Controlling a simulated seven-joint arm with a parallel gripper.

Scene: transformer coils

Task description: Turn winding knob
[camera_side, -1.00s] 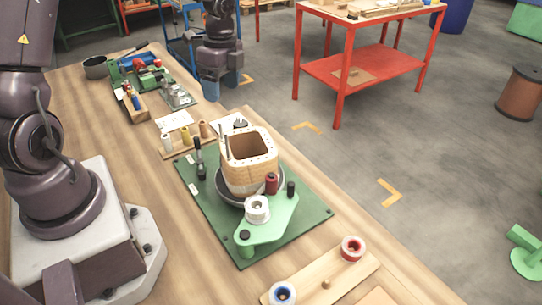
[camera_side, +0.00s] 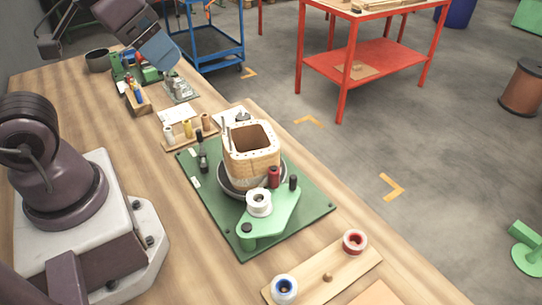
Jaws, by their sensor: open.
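The winding station stands on a green base plate (camera_side: 300,222) in the middle of the table. A square, hollow, tan coil former (camera_side: 252,160) sits upright in a dark round dish (camera_side: 228,188) there. In front, a light green arm (camera_side: 272,222) carries a white spool (camera_side: 259,203), a dark red knob (camera_side: 274,177) and black knobs (camera_side: 293,182). I cannot tell which of these is the winding knob.
A wooden rack with small spools (camera_side: 190,133) stands behind the station. Tools and a green fixture (camera_side: 133,72) crowd the far end. Bare table lies left of the plate.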

